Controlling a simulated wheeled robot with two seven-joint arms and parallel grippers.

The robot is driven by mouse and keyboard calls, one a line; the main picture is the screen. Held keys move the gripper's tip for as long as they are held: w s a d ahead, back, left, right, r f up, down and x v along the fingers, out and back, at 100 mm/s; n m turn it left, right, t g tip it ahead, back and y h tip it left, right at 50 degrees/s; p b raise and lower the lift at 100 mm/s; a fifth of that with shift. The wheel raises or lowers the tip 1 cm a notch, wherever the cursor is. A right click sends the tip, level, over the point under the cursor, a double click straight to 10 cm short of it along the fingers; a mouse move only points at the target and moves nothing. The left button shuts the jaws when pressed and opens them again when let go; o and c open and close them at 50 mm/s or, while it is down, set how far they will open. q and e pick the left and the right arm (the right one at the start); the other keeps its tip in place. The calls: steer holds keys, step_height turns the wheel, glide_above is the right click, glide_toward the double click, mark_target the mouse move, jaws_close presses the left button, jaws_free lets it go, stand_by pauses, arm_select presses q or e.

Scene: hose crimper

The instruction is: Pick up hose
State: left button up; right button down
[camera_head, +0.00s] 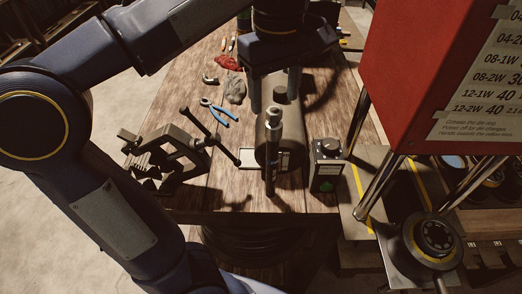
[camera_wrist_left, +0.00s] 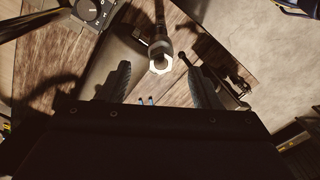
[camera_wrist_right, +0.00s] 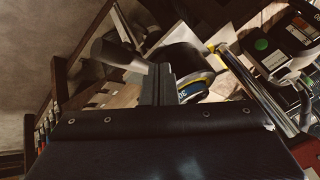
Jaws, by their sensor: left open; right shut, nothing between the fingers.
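The hose (camera_head: 271,165) stands upright near the table's front edge, dark with a silver upper part. In the left wrist view, the hose (camera_wrist_left: 160,35) shows with a bright hex fitting (camera_wrist_left: 160,64) at its end. My left gripper (camera_head: 274,95) is open and points down behind the hose's top. In the left wrist view, the hose end appears between and ahead of the fingers of this gripper (camera_wrist_left: 158,82), not touching either. My right gripper (camera_wrist_right: 158,85) is shut and empty; it is out of the head view.
A dark vise-like tool (camera_head: 165,155) with a long handle stands left of the hose. Blue pliers (camera_head: 218,111) and a red cloth (camera_head: 229,62) lie farther back. A small box with a knob (camera_head: 327,165) is just right. The red crimper (camera_head: 420,65) fills the upper right.

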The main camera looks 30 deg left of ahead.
mark_target(274, 125)
arm_select(q)
step_height(274, 125, down, 8)
steer(key=shift+s+r, duration=0.1)
steer(key=shift+r, duration=0.1)
steer(key=c, duration=1.1)
